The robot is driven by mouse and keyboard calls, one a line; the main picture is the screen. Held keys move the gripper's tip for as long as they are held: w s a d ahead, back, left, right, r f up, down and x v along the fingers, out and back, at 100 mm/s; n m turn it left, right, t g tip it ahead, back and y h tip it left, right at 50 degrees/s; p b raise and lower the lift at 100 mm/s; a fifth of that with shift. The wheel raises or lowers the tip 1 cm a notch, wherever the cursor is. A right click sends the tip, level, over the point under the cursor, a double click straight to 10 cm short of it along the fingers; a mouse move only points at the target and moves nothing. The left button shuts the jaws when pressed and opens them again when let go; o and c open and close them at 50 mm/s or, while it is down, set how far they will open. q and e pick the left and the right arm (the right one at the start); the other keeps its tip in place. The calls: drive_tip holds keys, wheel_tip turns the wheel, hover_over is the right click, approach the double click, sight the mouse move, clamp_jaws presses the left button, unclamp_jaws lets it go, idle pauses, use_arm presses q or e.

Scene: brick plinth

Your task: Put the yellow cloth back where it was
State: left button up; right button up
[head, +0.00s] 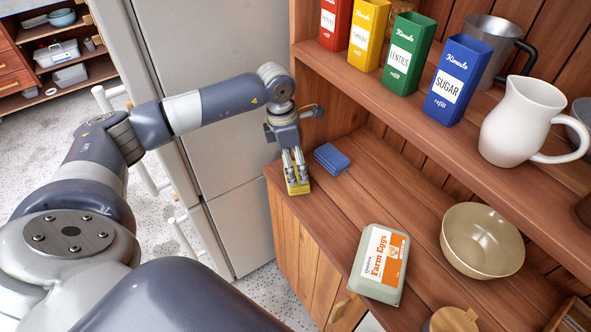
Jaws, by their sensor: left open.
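The yellow cloth (298,189) is a small folded block at the left front edge of the wooden counter, in the head view. My left gripper (296,178) points down over it, with its fingertips at the cloth. The fingers are open, and they hide the upper part of the cloth. Whether the fingers touch the cloth I cannot tell. My right gripper is not in view.
A folded blue cloth (332,158) lies just right of my gripper. An egg carton (380,264) and a beige bowl (482,240) stand further right. A shelf (400,95) above holds refill boxes and a white jug (520,120). The counter's middle is clear.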

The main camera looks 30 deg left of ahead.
use_arm(q)
wheel_tip(320, 180, up, 9)
drive_tip(key=s, duration=0.1)
drive_tip(key=shift+a+f+b, duration=0.2)
drive_tip(key=shift+a+b, duration=0.1)
drive_tip(key=shift+a, duration=0.15)
